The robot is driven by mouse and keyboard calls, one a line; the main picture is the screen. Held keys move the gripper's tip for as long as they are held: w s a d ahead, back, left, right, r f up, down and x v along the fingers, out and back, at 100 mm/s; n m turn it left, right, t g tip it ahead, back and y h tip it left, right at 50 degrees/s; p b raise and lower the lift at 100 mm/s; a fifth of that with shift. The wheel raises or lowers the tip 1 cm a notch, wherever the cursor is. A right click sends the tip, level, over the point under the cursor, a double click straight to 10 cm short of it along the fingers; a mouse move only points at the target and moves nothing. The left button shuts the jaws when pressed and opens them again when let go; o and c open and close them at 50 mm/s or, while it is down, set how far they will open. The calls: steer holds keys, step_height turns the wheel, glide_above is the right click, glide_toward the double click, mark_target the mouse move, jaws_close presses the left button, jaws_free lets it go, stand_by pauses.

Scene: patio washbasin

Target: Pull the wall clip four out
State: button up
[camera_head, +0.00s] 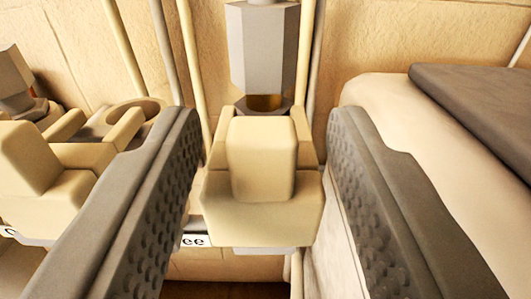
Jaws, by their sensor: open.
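A cream wall clip (262,205) stands between the two fingers of my gripper (264,165), near the middle of the view. It has a raised front block and short arms reaching back towards the wall. My gripper is open, with gaps to the clip on both sides, the right one wider towards the top. A label strip below shows a "C" at the far left and "ee" beside the central clip; my left finger hides the middle, and I cannot read a "four".
A grey hexagonal object (263,48) stands just behind and above the central clip. A second cream clip (55,175) is at left, partly hidden by my left finger. Thin upright rods (193,60) run along the stone wall (400,35). A cream body with a grey top (475,100) fills the right.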

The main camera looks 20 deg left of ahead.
steer(key=v, duration=1.6)
steer(key=shift+s, duration=0.2)
steer(key=s+a+r+m+t+h, duration=0.3)
steer(key=a+r+h, duration=0.4)
steer(key=a+r, duration=0.6)
steer(key=s+a+f+g, duration=0.1)
steer(key=s+a+f, duration=0.2)
steer(key=s+a, duration=0.3)
steer(key=s+a+f+m+g, duration=0.1)
steer(key=s+a+f, duration=0.3)
steer(key=a, duration=0.4)
steer(key=shift+s+a+g+y, duration=0.3)
steer(key=shift+s+a+y, duration=0.1)
steer(key=shift+s, duration=0.5)
